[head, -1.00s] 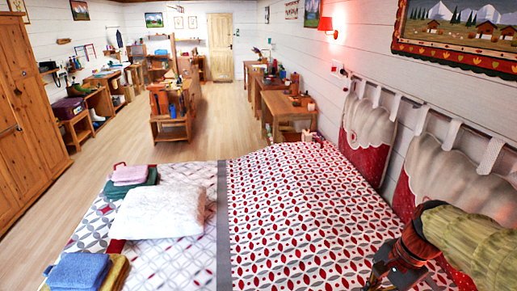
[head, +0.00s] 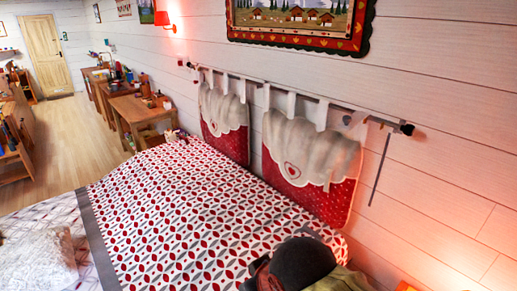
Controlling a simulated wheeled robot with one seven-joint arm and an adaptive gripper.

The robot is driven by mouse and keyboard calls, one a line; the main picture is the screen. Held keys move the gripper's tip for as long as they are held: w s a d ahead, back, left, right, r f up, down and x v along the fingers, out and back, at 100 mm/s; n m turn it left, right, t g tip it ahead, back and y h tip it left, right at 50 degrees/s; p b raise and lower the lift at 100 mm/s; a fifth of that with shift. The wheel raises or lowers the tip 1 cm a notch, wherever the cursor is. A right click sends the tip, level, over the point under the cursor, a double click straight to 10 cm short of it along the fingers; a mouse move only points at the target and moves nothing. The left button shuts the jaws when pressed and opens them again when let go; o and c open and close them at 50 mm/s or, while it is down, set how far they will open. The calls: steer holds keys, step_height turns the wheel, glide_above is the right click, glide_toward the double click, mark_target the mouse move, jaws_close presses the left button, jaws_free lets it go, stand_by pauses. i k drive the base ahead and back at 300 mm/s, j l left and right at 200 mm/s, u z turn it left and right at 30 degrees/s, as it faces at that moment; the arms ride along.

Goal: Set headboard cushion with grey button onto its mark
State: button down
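Two headboard cushions hang by white loops from a rod on the wall above the bed. The nearer cushion (head: 312,150) has a pale scalloped flap over red cloth, with a small round reddish emblem on the flap. The farther cushion (head: 223,112) looks alike and hangs to its left. I cannot make out a grey button on either, nor a mark. My gripper's fingers are not visible.
The bed (head: 180,215) has a red, white and grey patterned cover. A white folded bedding piece (head: 38,262) lies at lower left. The rod (head: 385,122) ends at right, with a thin dark strip hanging below. Wooden desks (head: 135,108) stand beyond the bed; floor is clear at left.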

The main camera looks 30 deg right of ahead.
mark_target(318, 167)
steer(key=z, duration=1.25)
